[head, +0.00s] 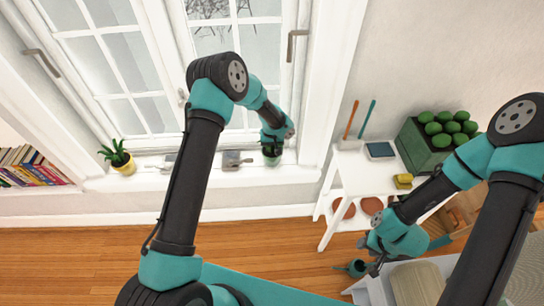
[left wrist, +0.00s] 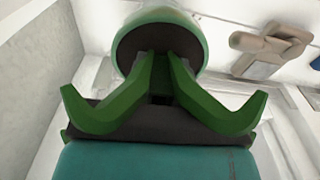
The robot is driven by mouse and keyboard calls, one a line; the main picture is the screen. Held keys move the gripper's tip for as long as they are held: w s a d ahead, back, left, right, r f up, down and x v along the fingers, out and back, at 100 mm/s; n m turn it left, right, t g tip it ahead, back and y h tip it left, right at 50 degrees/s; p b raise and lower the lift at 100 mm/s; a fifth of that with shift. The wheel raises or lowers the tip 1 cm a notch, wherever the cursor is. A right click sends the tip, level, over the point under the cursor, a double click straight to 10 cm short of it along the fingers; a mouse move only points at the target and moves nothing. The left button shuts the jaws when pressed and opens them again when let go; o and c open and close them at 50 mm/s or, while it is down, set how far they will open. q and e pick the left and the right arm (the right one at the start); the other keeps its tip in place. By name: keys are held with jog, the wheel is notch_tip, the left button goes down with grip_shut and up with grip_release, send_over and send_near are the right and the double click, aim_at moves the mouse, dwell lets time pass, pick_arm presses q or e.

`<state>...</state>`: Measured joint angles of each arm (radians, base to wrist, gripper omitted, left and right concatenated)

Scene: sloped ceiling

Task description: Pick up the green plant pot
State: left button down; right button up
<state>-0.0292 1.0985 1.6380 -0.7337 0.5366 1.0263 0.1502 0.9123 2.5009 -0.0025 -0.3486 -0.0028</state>
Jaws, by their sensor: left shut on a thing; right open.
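The green plant pot (head: 271,155) is at the window sill in the head view, mostly hidden by my left gripper (head: 273,139). In the left wrist view, the pot (left wrist: 203,40) shows a round pale green rim around a dark inside. My left gripper's green fingers (left wrist: 162,62) are close together on the pot's near wall, and the gripper is shut on it. I cannot tell whether the pot's base touches the sill. My right gripper (head: 374,262) is open, low at the right, apart from the pot.
A yellow pot with a plant (head: 121,160) stands on the sill at left. At right, a white table (head: 346,165) holds a green crate (head: 418,148) and a yellow sponge (head: 403,181).

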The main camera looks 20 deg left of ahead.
pick_arm(q)
jog(key=shift+r, duration=0.15)
jog(key=shift+w+r, duration=0.1)
jog(key=shift+r, duration=0.55)
notch_tip(320, 180, up, 2)
jog(key=shift+r, duration=0.1)
jog(key=s+d+r, duration=0.1)
jog(key=s+d, duration=0.3)
jog(key=s, duration=1.1)
jog(key=shift+s+d, duration=0.2)
jog(key=shift+s, duration=0.05)
jog(key=shift+r, duration=0.1)
jog(key=shift+d, duration=0.1)
